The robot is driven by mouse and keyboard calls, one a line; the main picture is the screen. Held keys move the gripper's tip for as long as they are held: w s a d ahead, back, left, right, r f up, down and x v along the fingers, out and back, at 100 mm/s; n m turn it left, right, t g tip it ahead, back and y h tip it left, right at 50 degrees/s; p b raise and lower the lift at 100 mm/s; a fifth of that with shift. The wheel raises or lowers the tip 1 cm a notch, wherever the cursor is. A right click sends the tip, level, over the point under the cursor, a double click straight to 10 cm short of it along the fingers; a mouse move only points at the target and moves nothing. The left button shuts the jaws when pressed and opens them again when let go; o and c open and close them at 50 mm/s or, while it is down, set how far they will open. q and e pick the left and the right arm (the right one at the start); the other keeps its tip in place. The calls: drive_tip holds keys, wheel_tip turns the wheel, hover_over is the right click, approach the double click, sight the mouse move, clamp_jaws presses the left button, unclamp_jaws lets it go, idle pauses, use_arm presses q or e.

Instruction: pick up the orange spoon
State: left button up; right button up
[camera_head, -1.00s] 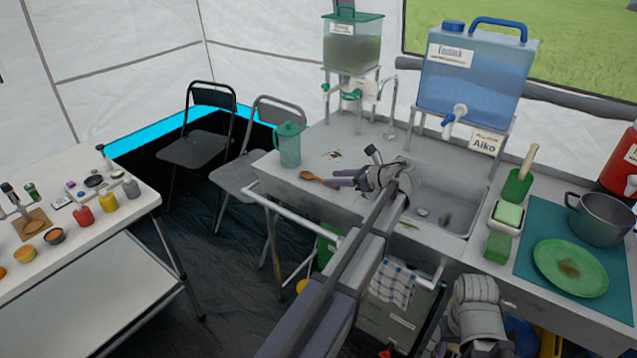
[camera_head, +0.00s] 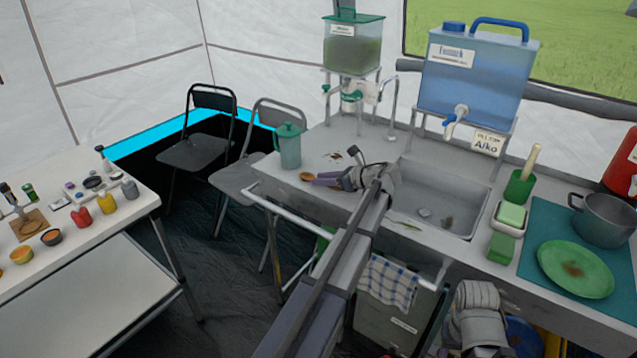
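The orange spoon (camera_head: 306,176) lies on the grey counter, left of the sink. Its bowl shows just past the fingertips of my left gripper (camera_head: 322,180). Its handle is hidden behind the fingers. The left gripper is low over the counter, reaching left with its two dark fingers at the spoon's handle. I cannot tell how far apart the fingers are or whether they touch the spoon. Part of my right arm shows at the bottom right, below the counter's front edge, with no fingers visible.
A teal pitcher (camera_head: 288,147) stands near the counter's left corner, behind the spoon. The sink (camera_head: 440,198) is right of my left gripper. A rail (camera_head: 300,222) runs along the front edge. A green plate (camera_head: 574,268) and a pot (camera_head: 602,218) stand at the right.

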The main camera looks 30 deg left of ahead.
use_arm(q)
clamp_jaws()
drive_tip(key=shift+r, duration=0.1)
idle(0.4)
wheel_tip(320, 180, up, 10)
drive_tip(key=p, duration=1)
